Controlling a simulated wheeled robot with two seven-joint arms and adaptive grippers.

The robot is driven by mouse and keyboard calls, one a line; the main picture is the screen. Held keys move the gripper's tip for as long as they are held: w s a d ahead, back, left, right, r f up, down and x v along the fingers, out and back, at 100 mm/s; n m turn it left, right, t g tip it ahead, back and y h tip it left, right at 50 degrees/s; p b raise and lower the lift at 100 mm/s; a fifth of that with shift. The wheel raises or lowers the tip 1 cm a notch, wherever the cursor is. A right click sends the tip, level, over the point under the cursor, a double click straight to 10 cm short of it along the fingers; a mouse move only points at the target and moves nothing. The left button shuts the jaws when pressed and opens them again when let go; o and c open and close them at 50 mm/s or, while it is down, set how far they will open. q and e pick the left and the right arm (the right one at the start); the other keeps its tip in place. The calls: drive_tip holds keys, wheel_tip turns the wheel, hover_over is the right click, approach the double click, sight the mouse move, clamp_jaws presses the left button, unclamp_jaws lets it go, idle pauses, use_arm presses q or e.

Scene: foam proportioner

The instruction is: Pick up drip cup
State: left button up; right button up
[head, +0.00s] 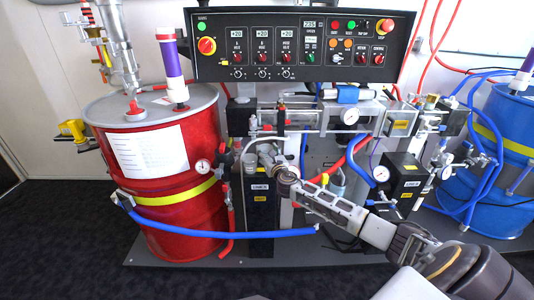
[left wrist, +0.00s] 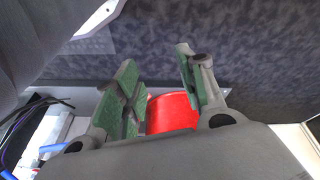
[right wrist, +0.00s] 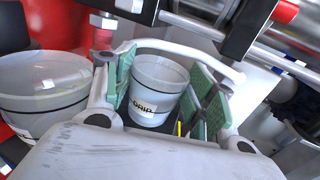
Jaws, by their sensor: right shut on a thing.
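The drip cup (right wrist: 157,85) is a pale translucent cup with a dark band and a label reading DRIP. In the right wrist view it stands between the green-padded fingers of my right gripper (right wrist: 163,72), which is shut on it. In the head view my right gripper (head: 282,172) is at the front of the machine, below the panel; the cup is hard to make out there. My left gripper (left wrist: 157,68) is open with nothing between its fingers. It points at the floor and a red drum, and does not show in the head view.
A larger translucent bucket (right wrist: 42,92) stands left of the cup in the right wrist view. The red drum (head: 160,165) and blue drum (head: 505,150) flank the machine. Pipes, gauges and hoses crowd around my right gripper. A blue hose (head: 220,232) runs low in front.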

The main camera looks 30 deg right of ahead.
drive_tip(key=shift+s+a+r+p, duration=0.1)
drive_tip(key=shift+r+p, duration=0.25)
drive_tip(key=shift+r, duration=0.2)
wheel_tip(320, 180, up, 4)
drive_tip(key=shift+f+p, duration=0.15)
drive_tip(key=shift+p, duration=0.75)
drive_tip(key=shift+s+a+r+p, duration=0.15)
drive_tip(key=shift+r+p, duration=0.1)
drive_tip(key=shift+r, duration=0.25)
drive_tip(key=shift+s+r+p, duration=0.1)
drive_tip(key=shift+r+p, duration=0.15)
drive_tip(key=shift+r, duration=0.25)
use_arm(q)
wheel_tip(320, 180, down, 12)
drive_tip(key=s+a+g+y+p, duration=0.1)
drive_tip(key=a+p, duration=0.1)
drive_tip(key=p, duration=0.1)
drive_tip(key=shift+s+a+r, duration=0.15)
drive_tip(key=shift+a, duration=0.1)
use_arm(e)
drive_tip(key=s+a, duration=0.5)
drive_tip(key=s, duration=0.3)
drive_tip(key=s+a, duration=0.5)
drive_tip(key=s, duration=0.3)
use_arm(q)
drive_tip(key=shift+w, duration=0.25)
use_arm(e)
drive_tip(key=shift+s, duration=0.1)
use_arm(q)
drive_tip(key=shift+s, duration=0.2)
